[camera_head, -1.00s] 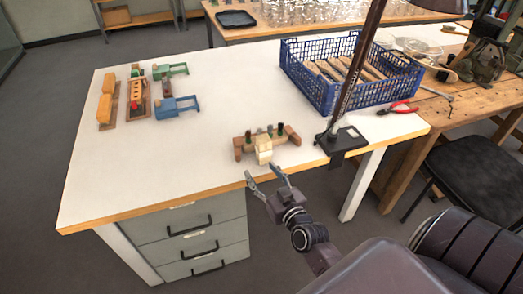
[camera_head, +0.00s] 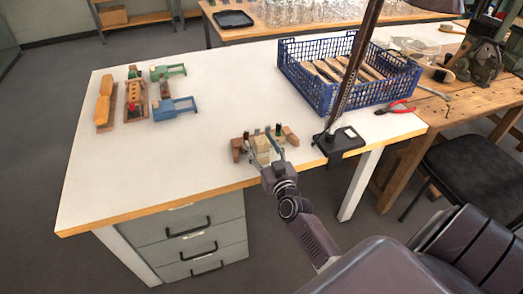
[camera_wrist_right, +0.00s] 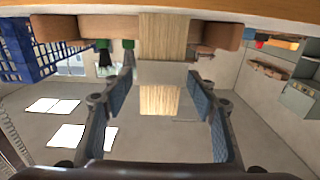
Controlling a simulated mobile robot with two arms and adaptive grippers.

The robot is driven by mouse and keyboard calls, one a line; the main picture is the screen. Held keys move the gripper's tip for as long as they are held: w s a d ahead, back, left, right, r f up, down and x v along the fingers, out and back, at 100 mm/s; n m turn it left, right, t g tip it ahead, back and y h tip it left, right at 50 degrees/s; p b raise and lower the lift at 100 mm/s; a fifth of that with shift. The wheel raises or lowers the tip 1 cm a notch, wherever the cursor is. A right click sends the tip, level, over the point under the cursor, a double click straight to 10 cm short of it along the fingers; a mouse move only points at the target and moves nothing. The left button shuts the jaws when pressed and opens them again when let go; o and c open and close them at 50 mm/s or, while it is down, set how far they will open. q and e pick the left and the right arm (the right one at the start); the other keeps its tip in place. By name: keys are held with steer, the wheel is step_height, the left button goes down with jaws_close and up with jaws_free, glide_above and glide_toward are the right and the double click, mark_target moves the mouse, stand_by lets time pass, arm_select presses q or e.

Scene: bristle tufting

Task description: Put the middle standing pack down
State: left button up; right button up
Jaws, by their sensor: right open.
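A pale bristle pack (camera_head: 261,152) with a white band stands at the middle of a brown wooden holder (camera_head: 291,135) near the table's front edge. My right gripper (camera_head: 264,146) is open, its fingers on either side of the pack. In the right wrist view the pack (camera_wrist_right: 158,100) lies between the two blue-padded fingers (camera_wrist_right: 166,105), with gaps visible on both sides. The holder (camera_wrist_right: 219,33) shows there along the top, with dark and green pieces beside the pack. My left gripper is not in view.
A blue crate (camera_head: 318,93) of wooden-handled brushes stands at the back right. A dark lamp base (camera_head: 340,143) is close right of the holder, with red pliers (camera_head: 396,109) beyond. Blue (camera_head: 176,107) and green (camera_head: 168,71) fixtures sit at the left. The white table's middle is clear.

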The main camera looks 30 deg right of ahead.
steer(key=c, duration=1.4)
steer(key=shift+r, duration=0.1)
step_height(320, 180, up, 9)
steer(key=p, duration=0.2)
steer(key=shift+f+p, duration=0.2)
steer(key=shift+p, duration=0.1)
step_height(320, 180, up, 11)
steer(key=p, duration=0.1)
steer(key=shift+r, duration=0.15)
